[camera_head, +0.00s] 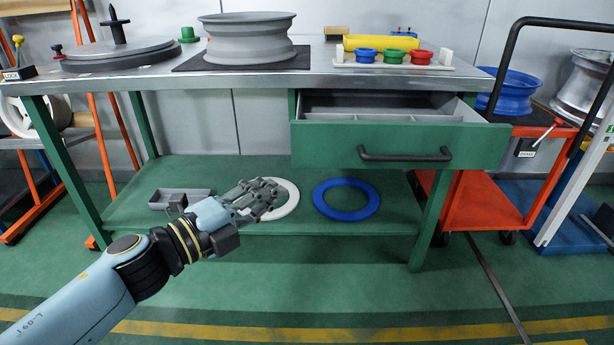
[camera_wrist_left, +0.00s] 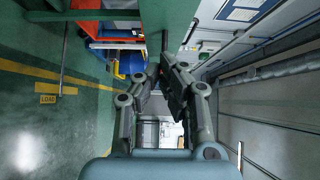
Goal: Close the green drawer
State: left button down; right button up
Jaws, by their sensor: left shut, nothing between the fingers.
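The green drawer (camera_head: 395,146) hangs under the right part of the workbench top (camera_head: 150,80) in the head view. It is pulled out, and its grey inside with dividers shows. A black bar handle (camera_head: 405,155) is on its front. My left gripper (camera_head: 276,190) is shut and empty, to the left of and lower than the drawer front, apart from it. In the left wrist view the fingers of my left gripper (camera_wrist_left: 163,66) come together at the middle. My right gripper is not in view.
The bench's lower shelf holds a grey tray (camera_head: 178,197), a white ring (camera_head: 287,200) partly behind my gripper, and a blue ring (camera_head: 346,199). A grey wheel rim (camera_head: 248,40) stands on top. A red cart (camera_head: 478,200) stands at the right. The floor in front is clear.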

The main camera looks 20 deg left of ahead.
aim_at(331, 129)
pick_arm(q)
jog(key=x, duration=0.3)
jog(key=a+b+x, duration=0.1)
jog(key=x, duration=0.3)
jog(key=w+a+b+x, duration=0.1)
jog(key=x, duration=0.3)
jog(key=shift+w+d+f, duration=0.1)
jog(key=shift+w, duration=0.5)
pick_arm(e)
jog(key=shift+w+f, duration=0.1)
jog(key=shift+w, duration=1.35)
pick_arm(q)
jog(key=shift+w+a+r, duration=0.1)
jog(key=shift+a+r, duration=0.1)
